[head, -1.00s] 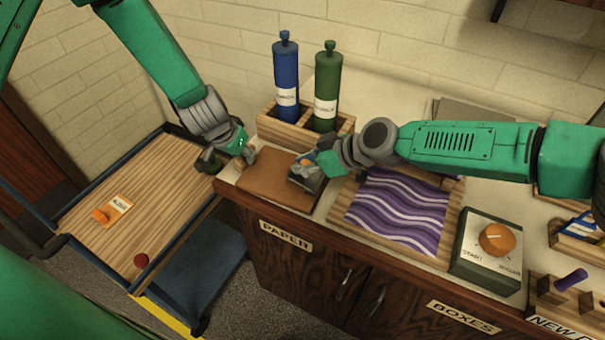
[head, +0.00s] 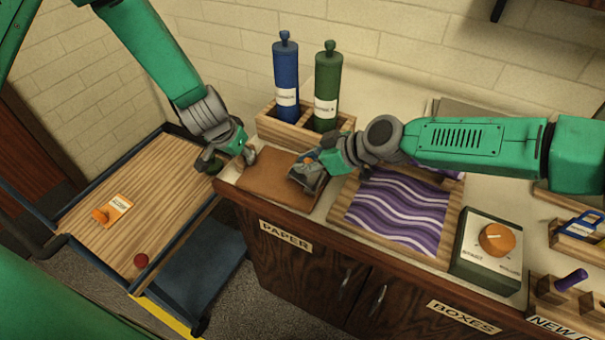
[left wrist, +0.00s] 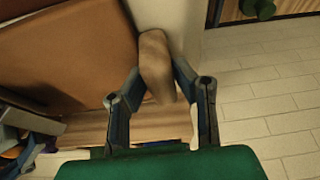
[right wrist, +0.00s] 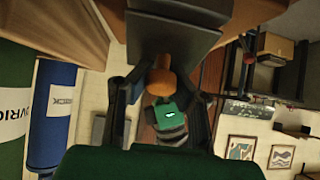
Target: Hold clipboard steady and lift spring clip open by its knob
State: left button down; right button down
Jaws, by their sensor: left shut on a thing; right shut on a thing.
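The clipboard is a flat brown board (head: 268,186) on the counter; its brown face also fills the upper left of the left wrist view (left wrist: 60,50). My left gripper (head: 230,161) is at its left end, shut on a rounded grey-brown grip piece (left wrist: 153,50) beside the board. My right gripper (head: 307,166) is over the board's right end, shut on the orange knob (right wrist: 161,78). The dark grey spring clip (head: 309,180) shows there, its plate (right wrist: 172,35) tilted up from the board. The fingers partly hide the knob in the head view.
A wooden rack (head: 275,130) with a blue bottle (head: 286,75) and green bottle (head: 327,85) stands behind. A purple wavy tray (head: 395,212) and orange dial box (head: 490,250) lie to the right. A wooden-topped cart (head: 140,200) stands left.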

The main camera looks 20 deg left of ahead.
aim_at(317, 177)
pick_arm(q)
jog(key=shift+s+a+f, duration=0.15)
jog(key=shift+s+f, duration=0.05)
pick_arm(e)
jog(key=shift+w+d+r, duration=0.1)
jog(key=shift+d+r, duration=0.25)
jog(key=shift+d, duration=0.1)
jog(key=shift+d+r, duration=0.15)
jog(key=shift+d, duration=0.05)
jog(key=shift+d+r, duration=0.2)
jog(key=shift+d, duration=0.15)
dwell(0.5)
jog(key=shift+d, duration=0.2)
jog(key=shift+d+r, duration=0.15)
jog(key=shift+d, duration=0.1)
jog(key=shift+d+r, duration=0.1)
jog(key=shift+d, duration=0.5)
dwell(0.4)
jog(key=shift+d, duration=0.2)
